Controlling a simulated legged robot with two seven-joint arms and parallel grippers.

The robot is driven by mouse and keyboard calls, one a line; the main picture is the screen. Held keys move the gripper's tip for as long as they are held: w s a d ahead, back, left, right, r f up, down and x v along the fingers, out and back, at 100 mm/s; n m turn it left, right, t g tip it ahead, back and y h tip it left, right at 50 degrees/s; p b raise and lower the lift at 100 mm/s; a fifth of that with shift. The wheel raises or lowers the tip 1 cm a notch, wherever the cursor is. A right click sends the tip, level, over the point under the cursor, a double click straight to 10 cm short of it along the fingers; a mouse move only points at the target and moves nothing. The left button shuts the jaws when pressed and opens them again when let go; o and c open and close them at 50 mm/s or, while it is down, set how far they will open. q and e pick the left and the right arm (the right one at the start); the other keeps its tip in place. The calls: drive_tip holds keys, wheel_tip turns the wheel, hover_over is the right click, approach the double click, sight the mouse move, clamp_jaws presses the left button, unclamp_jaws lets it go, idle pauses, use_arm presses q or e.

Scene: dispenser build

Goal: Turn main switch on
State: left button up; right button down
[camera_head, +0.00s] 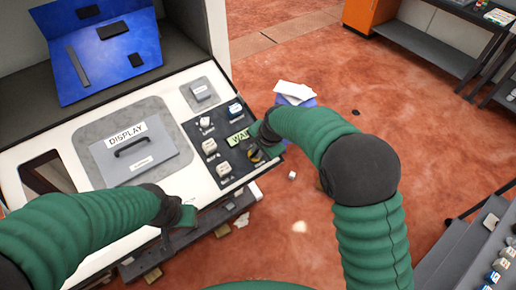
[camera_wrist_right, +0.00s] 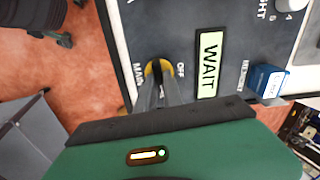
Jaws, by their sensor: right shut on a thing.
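The main switch is a dark knob with a yellow ring (camera_wrist_right: 153,68), between the words MAIN and OFF on the black control panel (camera_wrist_right: 125,40). In the head view its yellow part (camera_head: 256,156) shows beside my right gripper (camera_head: 266,144), at the panel's right end. In the right wrist view my right gripper's fingers (camera_wrist_right: 160,88) are shut on the switch and hide most of its knob. Its exact turn angle cannot be read. My left gripper (camera_head: 184,214) hangs by the front edge of the white console; its jaws are not clear.
A lit WAIT screen (camera_wrist_right: 209,62) and a blue knob (camera_wrist_right: 268,85) sit close to the switch. A grey DISPLAY lid (camera_head: 135,160) with a handle lies left of the panel. A blue board (camera_head: 105,50) leans behind. Open red floor (camera_head: 300,240) lies to the right.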

drive_tip(key=shift+s+a+m, duration=0.1)
drive_tip(key=shift+s+m, duration=0.05)
drive_tip(key=shift+m, duration=0.45)
drive_tip(key=shift+f, duration=0.1)
drive_tip(key=c, duration=1.5)
unclamp_jaws()
drive_tip(key=shift+a, duration=0.1)
drive_tip(key=shift+r, duration=0.2)
